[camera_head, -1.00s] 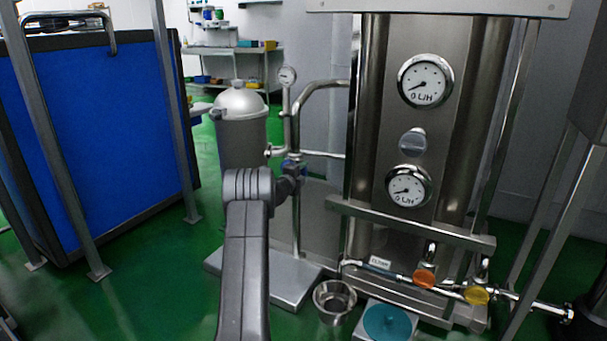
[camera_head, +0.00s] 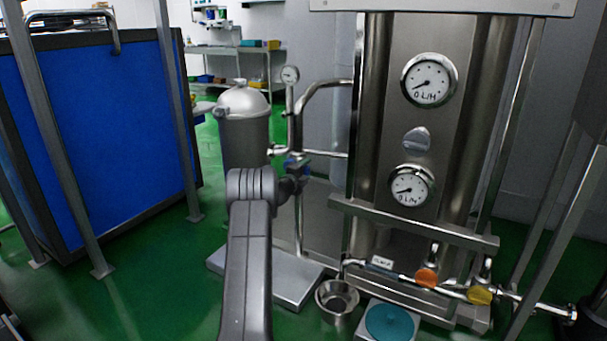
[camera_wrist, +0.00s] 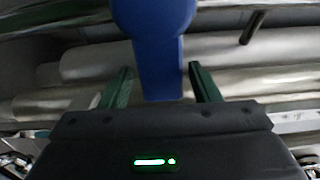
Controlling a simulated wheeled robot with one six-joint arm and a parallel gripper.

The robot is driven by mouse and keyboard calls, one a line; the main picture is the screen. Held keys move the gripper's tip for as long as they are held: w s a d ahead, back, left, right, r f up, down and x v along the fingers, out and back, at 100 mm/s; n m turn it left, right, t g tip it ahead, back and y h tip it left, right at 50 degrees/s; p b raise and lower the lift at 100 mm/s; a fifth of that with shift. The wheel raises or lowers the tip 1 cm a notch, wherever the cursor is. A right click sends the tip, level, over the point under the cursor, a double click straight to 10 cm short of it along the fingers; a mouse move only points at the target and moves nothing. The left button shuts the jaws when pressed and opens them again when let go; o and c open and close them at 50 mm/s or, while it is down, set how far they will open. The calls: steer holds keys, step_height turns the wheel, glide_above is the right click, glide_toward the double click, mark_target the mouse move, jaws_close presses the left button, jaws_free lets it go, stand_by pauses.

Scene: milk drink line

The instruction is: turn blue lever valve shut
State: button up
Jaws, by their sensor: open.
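The blue lever valve's handle (camera_wrist: 158,60) fills the top middle of the wrist view. Its narrow end reaches down between the two fingers of my gripper (camera_wrist: 160,88), with a gap visible on each side. My gripper is open around the lever and not closed on it. In the head view, a small patch of the blue lever (camera_head: 291,164) shows on the vertical steel pipe, just beyond the end of my arm. My gripper (camera_head: 294,180) is dark there and partly hides the valve.
A pressure gauge (camera_head: 290,74) stands above the valve on the same pipework. A steel unit with two flow dials (camera_head: 411,185) is to the right. A metal canister (camera_head: 245,140) stands behind. A steel bowl (camera_head: 337,300) and orange (camera_head: 427,278) and yellow (camera_head: 480,294) knobs sit lower right.

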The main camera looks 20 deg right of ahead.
steer(key=p+v, duration=0.2)
steer(key=v, duration=1.1)
steer(key=shift+s+a, duration=0.25)
steer(key=shift+s, duration=0.05)
steer(key=b+x, duration=0.2)
steer(key=x, duration=1.1)
steer(key=shift+w+d, duration=0.2)
steer(key=shift+w, duration=0.1)
